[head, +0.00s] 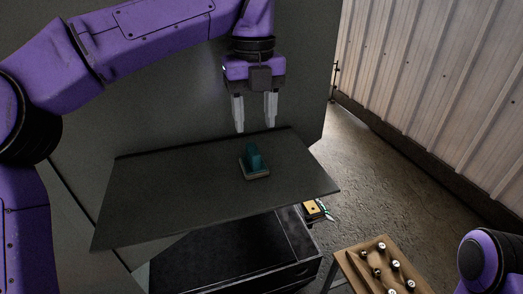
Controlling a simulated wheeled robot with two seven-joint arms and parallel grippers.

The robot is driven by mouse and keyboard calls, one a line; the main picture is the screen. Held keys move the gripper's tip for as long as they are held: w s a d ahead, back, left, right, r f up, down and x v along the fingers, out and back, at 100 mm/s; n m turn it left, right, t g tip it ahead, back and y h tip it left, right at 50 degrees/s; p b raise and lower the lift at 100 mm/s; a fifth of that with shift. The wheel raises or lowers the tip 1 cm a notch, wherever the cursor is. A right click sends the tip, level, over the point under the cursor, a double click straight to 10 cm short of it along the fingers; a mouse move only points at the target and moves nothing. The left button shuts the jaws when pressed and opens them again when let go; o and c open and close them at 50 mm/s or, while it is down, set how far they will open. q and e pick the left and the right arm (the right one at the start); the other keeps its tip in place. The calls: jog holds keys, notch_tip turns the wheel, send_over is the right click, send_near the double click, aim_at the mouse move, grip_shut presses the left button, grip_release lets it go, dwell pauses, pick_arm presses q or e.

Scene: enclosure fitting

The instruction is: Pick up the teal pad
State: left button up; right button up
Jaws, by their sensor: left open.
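The teal pad (254,157) stands on a small pale base (256,175) on a dark grey shelf (180,196) in the head view. It has a raised block shape on top. My left gripper (255,127) points down with its two fingers apart and nothing between them. It appears above and slightly behind the pad, not touching it. My right gripper is out of view; only a purple part of my right arm shows at the lower right.
A dark grey panel (135,110) rises behind the shelf. Below the shelf is a black cabinet (240,255). A wooden table (348,263) with several small white-topped pieces stands at the lower right. A yellow item (312,208) lies beyond the shelf's right edge. Corrugated wall (440,90) at right.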

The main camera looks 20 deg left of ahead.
aim_at(253, 149)
pick_arm(q)
jog(key=s+f, duration=0.1)
jog(key=s, duration=0.1)
jog(key=s+f, duration=0.1)
jog(key=shift+a+f, duration=0.25)
jog(key=shift+f, duration=0.1)
jog(key=w+f, duration=0.2)
jog(key=f, duration=0.1)
jog(key=w+f, duration=0.1)
jog(key=f, duration=0.1)
jog(key=shift+d+f+p, duration=0.15)
jog(key=shift+f+p, duration=0.05)
jog(key=shift+p, duration=0.2)
jog(key=shift+s+r, duration=0.25)
jog(key=shift+s, duration=0.45)
jog(key=c, duration=0.5)
grip_shut()
jog(key=shift+w+f, duration=0.1)
jog(key=shift+w, duration=0.1)
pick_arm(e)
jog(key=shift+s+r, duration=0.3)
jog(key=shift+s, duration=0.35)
